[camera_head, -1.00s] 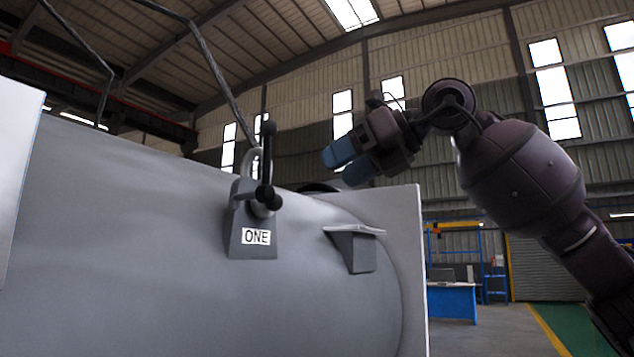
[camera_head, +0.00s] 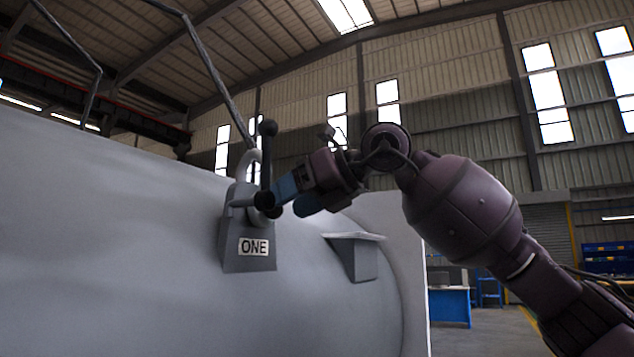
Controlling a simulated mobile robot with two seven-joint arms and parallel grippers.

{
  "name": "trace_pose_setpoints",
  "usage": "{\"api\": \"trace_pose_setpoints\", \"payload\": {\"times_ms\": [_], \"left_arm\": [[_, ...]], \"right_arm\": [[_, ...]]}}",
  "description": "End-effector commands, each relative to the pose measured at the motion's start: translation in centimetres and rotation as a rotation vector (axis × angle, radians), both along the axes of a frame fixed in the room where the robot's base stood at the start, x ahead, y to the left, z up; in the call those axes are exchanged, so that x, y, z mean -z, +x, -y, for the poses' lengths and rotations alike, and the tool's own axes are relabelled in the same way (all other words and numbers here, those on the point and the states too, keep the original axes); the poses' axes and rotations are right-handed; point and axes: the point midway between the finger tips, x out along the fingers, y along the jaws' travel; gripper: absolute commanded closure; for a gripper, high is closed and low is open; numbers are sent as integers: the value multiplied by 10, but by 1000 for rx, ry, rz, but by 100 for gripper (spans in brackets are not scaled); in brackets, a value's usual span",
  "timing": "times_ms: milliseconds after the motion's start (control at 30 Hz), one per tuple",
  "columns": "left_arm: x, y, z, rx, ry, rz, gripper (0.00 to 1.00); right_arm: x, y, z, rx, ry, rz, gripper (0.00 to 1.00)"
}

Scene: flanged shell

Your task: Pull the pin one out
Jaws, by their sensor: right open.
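The pin one (camera_head: 267,150) is a dark rod with a black ball at its top and another dark knob lower down. It stands upright at a grey bracket (camera_head: 247,245) labelled ONE on the side of the grey shell (camera_head: 130,245). My right gripper (camera_head: 290,199) comes in from the right with its blue fingers apart. Its fingertips are at the lower knob of the pin and partly overlap it in the picture. I cannot tell whether they touch it. My left gripper is not in view.
A grey ledge-like bracket (camera_head: 352,257) juts from the shell, below and right of my right gripper. A pale flange (camera_head: 385,215) rises at the shell's right end. A lifting sling (camera_head: 215,75) runs up from the label bracket. A blue table (camera_head: 450,305) stands far behind.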

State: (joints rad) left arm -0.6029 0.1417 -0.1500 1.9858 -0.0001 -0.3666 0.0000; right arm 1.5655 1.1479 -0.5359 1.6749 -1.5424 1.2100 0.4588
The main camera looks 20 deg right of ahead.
Motion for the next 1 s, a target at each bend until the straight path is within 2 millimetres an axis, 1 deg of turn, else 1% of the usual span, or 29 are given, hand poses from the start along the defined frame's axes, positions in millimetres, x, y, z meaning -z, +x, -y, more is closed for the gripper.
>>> {"api": "trace_pose_setpoints", "payload": {"times_ms": [100,200,567,600,867,900,967,1000], "left_arm": [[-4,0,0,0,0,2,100],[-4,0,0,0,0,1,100],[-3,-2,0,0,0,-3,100],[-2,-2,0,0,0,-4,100],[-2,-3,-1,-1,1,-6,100],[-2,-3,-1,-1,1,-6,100],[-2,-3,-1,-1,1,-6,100],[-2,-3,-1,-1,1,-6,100]], "right_arm": [[4,9,-8,0,1,-3,39],[7,14,-12,-1,0,-2,39],[10,17,-15,0,0,-1,39],[10,17,-15,0,0,-1,41],[9,17,-15,0,1,-1,81],[9,17,-15,0,1,-1,87],[9,17,-15,0,1,-1,96],[9,17,-15,0,1,1,98]]}}
